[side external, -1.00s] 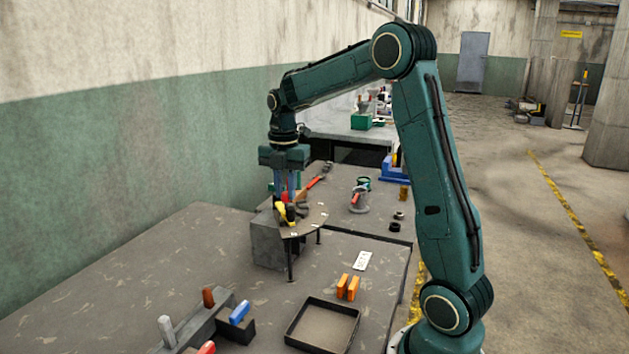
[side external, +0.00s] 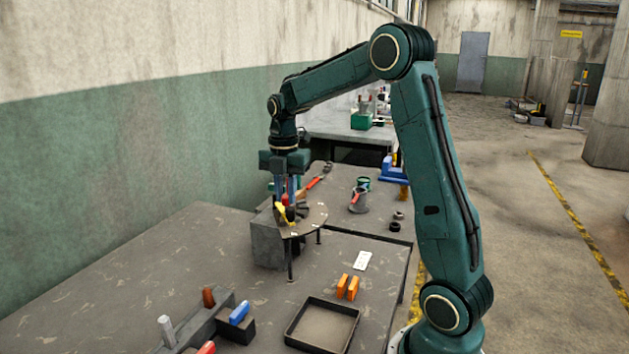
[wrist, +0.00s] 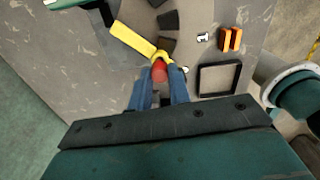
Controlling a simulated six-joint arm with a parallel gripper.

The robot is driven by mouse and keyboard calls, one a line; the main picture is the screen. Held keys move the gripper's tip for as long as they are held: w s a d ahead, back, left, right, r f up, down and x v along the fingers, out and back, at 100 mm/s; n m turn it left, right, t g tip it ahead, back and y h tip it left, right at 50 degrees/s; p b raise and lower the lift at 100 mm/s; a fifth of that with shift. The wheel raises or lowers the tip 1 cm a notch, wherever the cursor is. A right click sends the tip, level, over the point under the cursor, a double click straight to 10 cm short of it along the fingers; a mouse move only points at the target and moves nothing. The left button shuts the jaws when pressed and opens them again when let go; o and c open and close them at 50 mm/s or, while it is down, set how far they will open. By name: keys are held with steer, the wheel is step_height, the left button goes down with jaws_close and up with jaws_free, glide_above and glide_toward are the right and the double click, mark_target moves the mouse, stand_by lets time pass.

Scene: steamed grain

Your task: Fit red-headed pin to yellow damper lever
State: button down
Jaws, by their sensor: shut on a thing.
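The red-headed pin shows as a red head (wrist: 159,72) between my fingertips in the wrist view; its shank is hidden. It also shows in the side view as a small red spot (side external: 285,199). My gripper (wrist: 160,82) has blue fingers and is shut on the pin, pointing down. The yellow damper lever (wrist: 133,40) runs to the upper left of the pin, and its ring end lies right by the pin head. In the side view the lever (side external: 281,211) is on the round plate. I cannot tell whether the pin is inside the ring.
Dark blocks (wrist: 168,20) stand on the plate close to the lever. Orange blocks (side external: 347,287), a white card (side external: 362,261) and an empty black tray (side external: 290,331) lie nearer on the bench. A rack with coloured handles (side external: 196,330) is at front left.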

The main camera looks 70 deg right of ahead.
mark_target(286, 197)
steer(key=shift+f, duration=0.55)
stand_by(0.6)
steer(key=c, duration=1.2)
jaws_free()
steer(key=shift+c, duration=0.2)
steer(key=shift+r, duration=0.1)
step_height(286, 197, up, 14)
steer(key=shift+f, duration=0.2)
